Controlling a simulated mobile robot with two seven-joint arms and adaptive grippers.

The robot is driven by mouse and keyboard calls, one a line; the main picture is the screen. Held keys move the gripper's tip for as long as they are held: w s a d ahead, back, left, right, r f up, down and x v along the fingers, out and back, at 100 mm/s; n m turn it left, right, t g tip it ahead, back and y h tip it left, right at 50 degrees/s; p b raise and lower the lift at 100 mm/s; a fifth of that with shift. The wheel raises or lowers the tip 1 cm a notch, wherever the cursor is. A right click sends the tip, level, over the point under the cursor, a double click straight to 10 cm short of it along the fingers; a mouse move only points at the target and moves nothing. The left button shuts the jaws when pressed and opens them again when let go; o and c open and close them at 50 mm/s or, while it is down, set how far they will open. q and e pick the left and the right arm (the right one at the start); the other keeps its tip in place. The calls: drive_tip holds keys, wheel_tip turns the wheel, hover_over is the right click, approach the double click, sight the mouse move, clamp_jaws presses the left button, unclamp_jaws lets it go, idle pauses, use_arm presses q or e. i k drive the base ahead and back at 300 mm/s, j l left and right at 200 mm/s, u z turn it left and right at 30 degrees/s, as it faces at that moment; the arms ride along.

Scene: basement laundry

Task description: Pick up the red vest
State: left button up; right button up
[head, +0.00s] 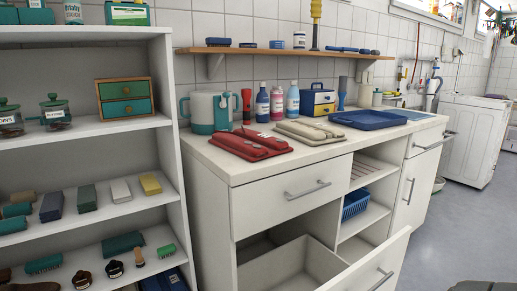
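The red vest (248,144) lies folded flat on the white counter (222,163), near its front left edge. A folded beige garment (310,132) lies just to its right. Neither of my grippers shows clearly in the head view. A dark grey shape cut off at the bottom right edge cannot be made out.
A drawer (372,272) below the counter is pulled out. A white shelf unit (95,137) stands left, with floor (456,231) free at right.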

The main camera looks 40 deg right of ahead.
sight(253, 146)
drive_tip(key=i+j+z, duration=0.1)
drive_tip(key=z, duration=0.3)
drive_tip(key=j+z, duration=0.15)
drive_tip(key=z, duration=0.2)
drive_tip(key=i+j+z, duration=0.15)
drive_tip(key=z, duration=0.25)
drive_tip(key=j+z, duration=0.15)
drive_tip(key=z, duration=0.25)
